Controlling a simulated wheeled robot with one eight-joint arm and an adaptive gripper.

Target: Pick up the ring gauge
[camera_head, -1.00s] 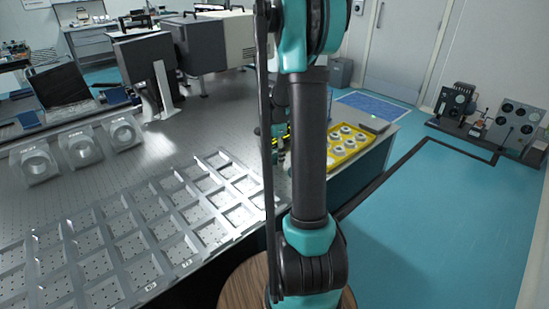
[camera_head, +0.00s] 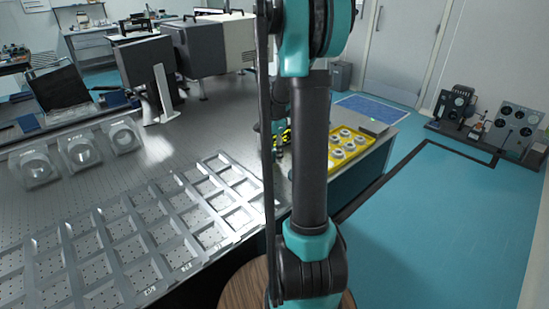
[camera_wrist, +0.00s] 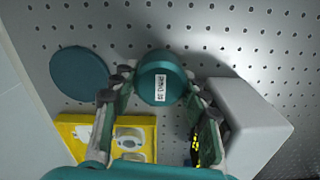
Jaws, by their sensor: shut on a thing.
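My gripper (camera_wrist: 160,98) has its two fingers on either side of a teal, round-bodied piece with a white printed label (camera_wrist: 159,83). I take this piece to be the ring gauge; no hole through it shows from this angle. It sits between the fingertips, over the perforated table top. I cannot tell whether it still touches the table. In the head view my arm hides most of the gripper and the held piece.
A yellow tray (camera_wrist: 65,130) with white round parts lies close by; it also shows in the head view (camera_head: 329,166). A grey-white block (camera_wrist: 245,125) stands right of the gripper. A flat teal disc (camera_wrist: 78,74) lies to its left. A compartment rack (camera_head: 150,215) fills the front table.

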